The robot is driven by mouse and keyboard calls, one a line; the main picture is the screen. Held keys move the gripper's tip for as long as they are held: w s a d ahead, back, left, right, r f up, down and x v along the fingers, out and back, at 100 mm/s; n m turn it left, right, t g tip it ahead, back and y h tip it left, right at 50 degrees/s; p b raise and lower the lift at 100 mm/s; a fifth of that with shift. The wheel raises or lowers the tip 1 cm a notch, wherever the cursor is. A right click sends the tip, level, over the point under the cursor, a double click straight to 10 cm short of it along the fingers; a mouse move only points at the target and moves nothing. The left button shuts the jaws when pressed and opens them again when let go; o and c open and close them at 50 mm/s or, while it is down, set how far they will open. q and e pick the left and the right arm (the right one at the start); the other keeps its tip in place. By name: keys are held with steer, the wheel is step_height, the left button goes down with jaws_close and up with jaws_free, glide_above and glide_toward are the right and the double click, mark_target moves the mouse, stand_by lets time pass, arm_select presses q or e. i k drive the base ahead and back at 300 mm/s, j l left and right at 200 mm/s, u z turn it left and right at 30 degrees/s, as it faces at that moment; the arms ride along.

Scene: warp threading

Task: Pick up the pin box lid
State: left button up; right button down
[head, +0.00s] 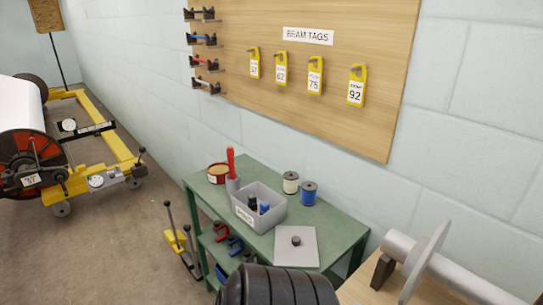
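The pin box lid is a flat, light grey square plate (304,256) with a small black knob, lying on the green table near its front right part. The grey open pin box (272,219) stands to its left, with a white label on its front and dark and blue items inside. The lid lies apart from the box or close beside it; the exact gap is hard to tell. Neither gripper shows in the head view.
A dark ribbed shape covers the bottom middle. A grey flanged roller (425,262) stands at right.

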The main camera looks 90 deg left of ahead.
mark_target(295, 247)
steer(key=k+u, duration=0.1)
steer(key=u, duration=2.65)
steer(key=k, duration=0.05)
